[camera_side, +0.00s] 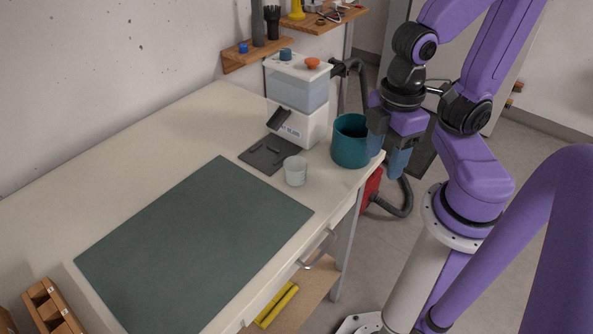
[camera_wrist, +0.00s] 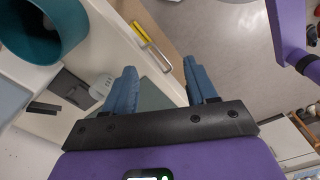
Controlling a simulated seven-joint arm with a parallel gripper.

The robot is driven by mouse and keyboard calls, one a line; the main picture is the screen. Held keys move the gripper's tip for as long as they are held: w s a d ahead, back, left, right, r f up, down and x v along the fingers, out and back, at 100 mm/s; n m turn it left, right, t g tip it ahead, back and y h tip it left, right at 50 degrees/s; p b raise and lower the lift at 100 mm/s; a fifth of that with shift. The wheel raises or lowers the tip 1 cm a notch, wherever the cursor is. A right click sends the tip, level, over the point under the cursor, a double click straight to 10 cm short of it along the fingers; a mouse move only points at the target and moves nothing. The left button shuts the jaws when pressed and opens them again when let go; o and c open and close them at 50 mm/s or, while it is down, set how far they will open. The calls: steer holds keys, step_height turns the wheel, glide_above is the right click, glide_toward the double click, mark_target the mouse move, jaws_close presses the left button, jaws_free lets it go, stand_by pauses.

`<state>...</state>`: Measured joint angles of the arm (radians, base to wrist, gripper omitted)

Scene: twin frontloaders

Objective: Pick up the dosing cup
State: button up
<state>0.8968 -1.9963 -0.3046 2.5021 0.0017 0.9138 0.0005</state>
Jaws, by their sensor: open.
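The dosing cup (camera_side: 295,172), a small whitish translucent cup, stands upright on the cream table beside the dark pad, near the front edge. In the wrist view a pale cup (camera_wrist: 102,85) shows just left of the left finger. My gripper (camera_side: 387,152) is to the right of the cup, past the table's end and beside the teal bucket. Its blue fingers are apart and empty, and in the wrist view the gap (camera_wrist: 160,70) shows the mat's corner and table edge behind it.
The teal bucket (camera_side: 346,152) stands on the table corner between cup and gripper. A white dispenser (camera_side: 298,95) stands behind the dark pad (camera_side: 258,158). A green mat (camera_side: 195,250) lies clear. Wooden shelves (camera_side: 257,54) are on the wall.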

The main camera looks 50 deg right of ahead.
steer(key=o, duration=0.5)
steer(key=n+t+h, duration=0.9)
steer(key=n+h, duration=0.2)
steer(key=n, duration=0.2)
glide_toward(295, 160)
steer(key=shift+w+d, duration=0.2)
steer(key=shift+w, duration=0.45)
steer(key=shift+s+x, duration=0.15)
steer(key=shift+x, duration=1.15)
steer(key=shift+s+x, duration=0.15)
steer(key=shift+x, duration=1.1)
